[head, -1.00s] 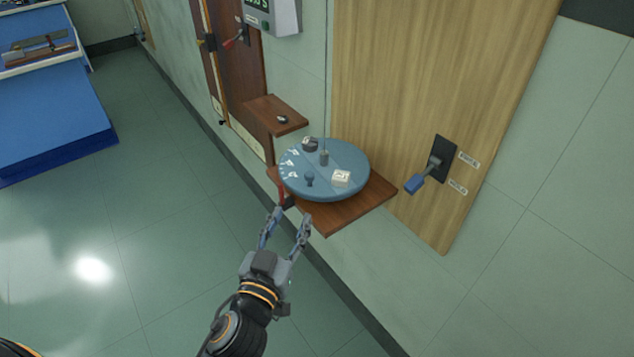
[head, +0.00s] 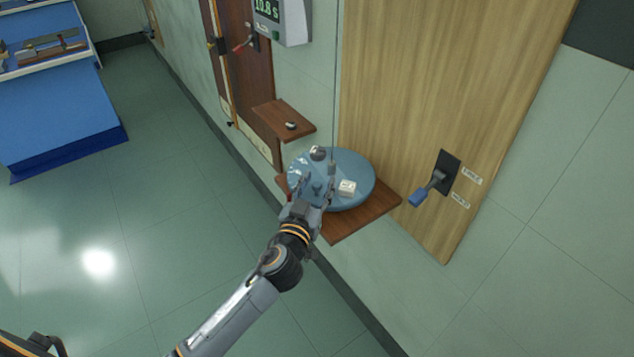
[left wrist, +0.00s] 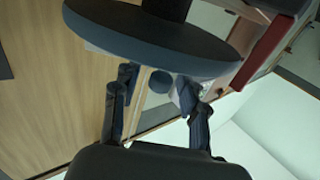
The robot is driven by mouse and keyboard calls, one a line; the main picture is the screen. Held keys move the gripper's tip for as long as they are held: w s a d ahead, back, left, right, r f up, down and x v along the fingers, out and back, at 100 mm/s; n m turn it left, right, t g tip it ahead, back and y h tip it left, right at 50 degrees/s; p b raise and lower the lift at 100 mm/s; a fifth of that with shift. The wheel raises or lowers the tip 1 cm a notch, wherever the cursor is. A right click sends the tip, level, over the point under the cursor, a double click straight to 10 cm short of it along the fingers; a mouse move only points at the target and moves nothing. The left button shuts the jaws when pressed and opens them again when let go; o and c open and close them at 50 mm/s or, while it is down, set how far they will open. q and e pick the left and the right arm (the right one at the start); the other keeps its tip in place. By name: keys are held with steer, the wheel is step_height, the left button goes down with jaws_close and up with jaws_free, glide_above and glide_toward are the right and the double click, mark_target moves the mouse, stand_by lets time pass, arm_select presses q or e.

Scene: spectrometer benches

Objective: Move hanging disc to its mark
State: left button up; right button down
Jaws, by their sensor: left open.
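The blue round disc (head: 360,170) hangs on a thin wire just above a brown wooden shelf (head: 345,227) on the wall. White marks show along its left rim. In the left wrist view the disc's rim (left wrist: 150,45) is close, and a round blue knob (left wrist: 160,82) shows between the open fingers (left wrist: 158,100). Contact cannot be told. My right gripper is not in view.
A wooden panel with a blue-handled lever (head: 428,191) is right of the shelf. A smaller shelf (head: 284,118) with a small dark object and a display box (head: 283,20) are behind. A blue bench (head: 55,95) stands far left. The floor between is clear.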

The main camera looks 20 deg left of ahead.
arm_select(q)
jaws_close()
steer(key=shift+d+f+n+y+b, duration=0.3)
steer(key=shift+y+b, duration=0.2)
steer(key=shift+b, duration=0.4)
steer(key=shift+d+r+n+y+b, duration=0.15)
steer(key=shift+d+n+y+b, duration=0.2)
steer(key=shift+y+b, duration=0.2)
steer(key=shift+a, duration=0.1)
